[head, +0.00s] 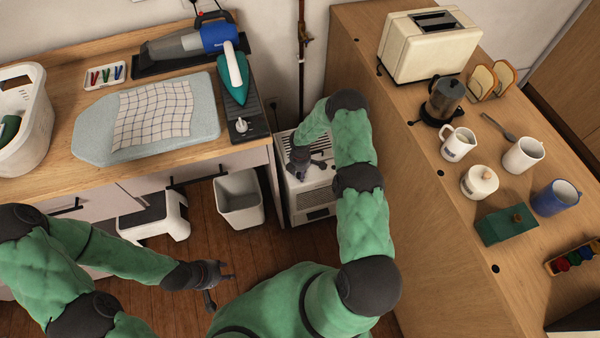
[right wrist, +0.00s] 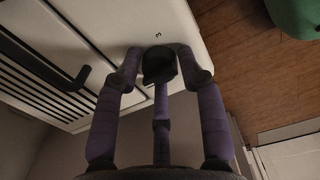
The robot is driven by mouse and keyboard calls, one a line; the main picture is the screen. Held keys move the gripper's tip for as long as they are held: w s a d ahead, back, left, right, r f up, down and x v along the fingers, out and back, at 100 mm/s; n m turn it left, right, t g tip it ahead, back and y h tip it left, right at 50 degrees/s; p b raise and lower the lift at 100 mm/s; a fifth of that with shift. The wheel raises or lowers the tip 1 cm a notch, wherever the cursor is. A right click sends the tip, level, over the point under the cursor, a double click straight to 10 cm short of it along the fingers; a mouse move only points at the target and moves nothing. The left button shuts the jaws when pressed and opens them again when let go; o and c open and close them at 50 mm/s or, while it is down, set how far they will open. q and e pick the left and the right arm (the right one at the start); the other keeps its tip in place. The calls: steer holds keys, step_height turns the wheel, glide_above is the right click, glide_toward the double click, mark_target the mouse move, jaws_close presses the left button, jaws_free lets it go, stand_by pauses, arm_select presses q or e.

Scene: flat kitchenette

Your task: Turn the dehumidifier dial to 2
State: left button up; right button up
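The dehumidifier (head: 316,197) is a pale box with a slotted top, standing on the floor between the two wooden counters. Its black dial (right wrist: 158,64) shows in the right wrist view, on the pale top beside dark slots. A small printed mark sits just beyond the dial; I cannot read it surely, nor the dial's setting. My right gripper (head: 309,168) is at the dehumidifier's top. In the right wrist view its fingers (right wrist: 161,72) close around the dial from several sides and seem to touch it. My left gripper (head: 220,286) is open and empty above the floor.
A white bin (head: 238,200) and a step stool (head: 154,218) stand left of the dehumidifier. The right counter (head: 400,190) rises close beside my right arm. The left counter holds an ironing pad (head: 90,130), an iron (head: 234,75) and a laundry basket (head: 35,125).

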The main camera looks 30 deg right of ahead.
steer(key=c, duration=0.5)
steer(key=shift+o, duration=0.2)
steer(key=shift+f+m+b, duration=0.1)
steer(key=shift+m+b, duration=0.8)
steer(key=shift+m, duration=0.4)
steer(key=m+b, duration=0.2)
steer(key=m, duration=0.1)
steer(key=shift+m, duration=0.3)
steer(key=m+b, duration=0.3)
steer(key=m, duration=0.2)
steer(key=shift+m, duration=0.3)
